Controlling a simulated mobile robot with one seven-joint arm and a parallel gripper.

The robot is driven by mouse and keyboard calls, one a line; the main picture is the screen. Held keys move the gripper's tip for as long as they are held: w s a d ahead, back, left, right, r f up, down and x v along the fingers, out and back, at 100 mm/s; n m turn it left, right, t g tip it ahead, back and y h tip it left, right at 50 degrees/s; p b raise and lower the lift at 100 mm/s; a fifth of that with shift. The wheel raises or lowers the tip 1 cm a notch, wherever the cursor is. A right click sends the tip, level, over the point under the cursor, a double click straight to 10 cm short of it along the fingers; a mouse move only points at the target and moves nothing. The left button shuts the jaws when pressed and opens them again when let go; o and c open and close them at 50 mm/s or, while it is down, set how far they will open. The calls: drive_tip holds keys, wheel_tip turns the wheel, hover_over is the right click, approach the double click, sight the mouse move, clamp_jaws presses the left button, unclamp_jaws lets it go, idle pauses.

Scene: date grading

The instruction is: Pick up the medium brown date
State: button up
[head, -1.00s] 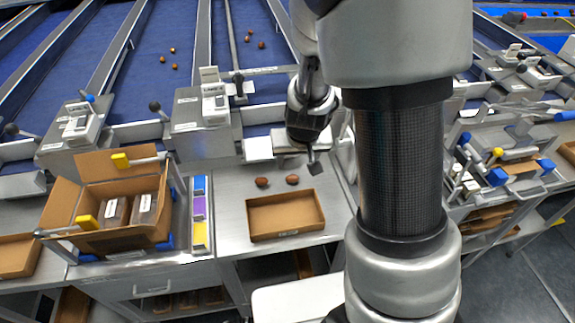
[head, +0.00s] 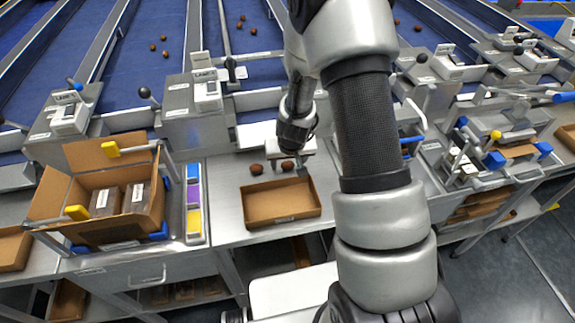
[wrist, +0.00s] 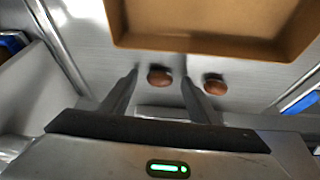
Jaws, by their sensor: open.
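Two brown dates lie side by side on the steel bench, just behind an open cardboard tray (head: 282,220). In the head view the right date (head: 287,165) sits below my gripper, and the left date (head: 256,169) is a little apart from it. In the wrist view my gripper (wrist: 159,74) is open, and one reddish-brown date (wrist: 159,77) shows between its fingers, untouched as far as I can see. The other date (wrist: 215,86) lies outside the right finger. Their shades are close; I cannot tell which is the medium one. My fingertips are unclear in the head view.
The tray's wall (wrist: 210,45) is close to the fingertips. Left on the bench stand a colour-striped strip (head: 194,205) and an open carton (head: 150,210) with packs inside. Blue sorting lanes (head: 165,70) with several dates lie behind. Metal machines (head: 195,110) border the bench.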

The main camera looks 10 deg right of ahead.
drive_tip(key=c, duration=0.8)
drive_tip(key=shift+o, duration=0.2)
